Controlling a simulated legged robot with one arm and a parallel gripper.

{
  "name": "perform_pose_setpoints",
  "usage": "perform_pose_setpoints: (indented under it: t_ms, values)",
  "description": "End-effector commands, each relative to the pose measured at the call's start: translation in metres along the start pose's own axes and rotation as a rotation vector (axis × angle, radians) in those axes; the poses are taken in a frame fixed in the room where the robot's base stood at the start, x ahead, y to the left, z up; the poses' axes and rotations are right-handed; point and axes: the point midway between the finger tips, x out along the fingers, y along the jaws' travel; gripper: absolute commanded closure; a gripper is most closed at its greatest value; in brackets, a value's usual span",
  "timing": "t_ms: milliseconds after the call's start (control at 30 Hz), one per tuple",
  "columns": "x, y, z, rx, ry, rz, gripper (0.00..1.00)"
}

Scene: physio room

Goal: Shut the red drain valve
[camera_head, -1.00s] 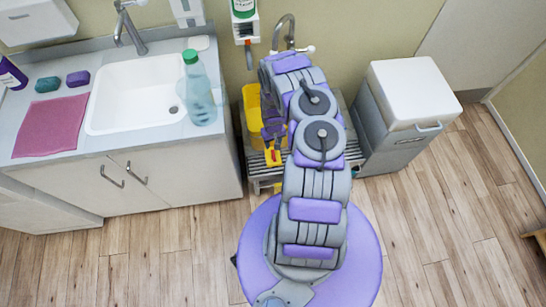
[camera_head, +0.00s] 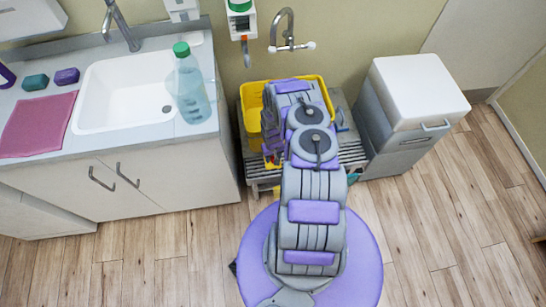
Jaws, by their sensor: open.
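A yellow bucket (camera_head: 315,88) stands on a grey slatted stand below the wall tap, partly hidden behind my arm. The small red drain valve (camera_head: 269,164) shows low at the bucket's front left, beside yellow plastic. My arm reaches over the bucket from the front. My gripper (camera_head: 271,147) is open, with its purple fingers pointing down just above the red valve. The fingertips overlap the valve in this view, so I cannot tell whether they touch it. The valve's handle position is too small to make out.
The slatted stand (camera_head: 350,153) sits between the sink cabinet (camera_head: 165,185) and a grey bin with a white lid (camera_head: 418,90). A clear bottle with a green cap (camera_head: 191,90) stands near the counter's right edge. The wall tap (camera_head: 288,45) is behind the bucket. The wooden floor at right is clear.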

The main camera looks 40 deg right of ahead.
Motion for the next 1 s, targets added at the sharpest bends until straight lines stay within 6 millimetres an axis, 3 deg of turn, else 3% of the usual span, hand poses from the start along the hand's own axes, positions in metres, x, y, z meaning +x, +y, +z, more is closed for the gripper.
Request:
perform_pose_setpoints:
  t_ms: [133, 633, 1000]
  values:
    - [-0.0011, -0.0016, 0.0003, -0.001, 0.000, 0.002, 0.52]
    - [0.0001, -0.0002, -0.0003, -0.001, -0.001, 0.000, 1.00]
    - [-0.0003, -0.0002, -0.0006, -0.032, -0.001, 0.000, 1.00]
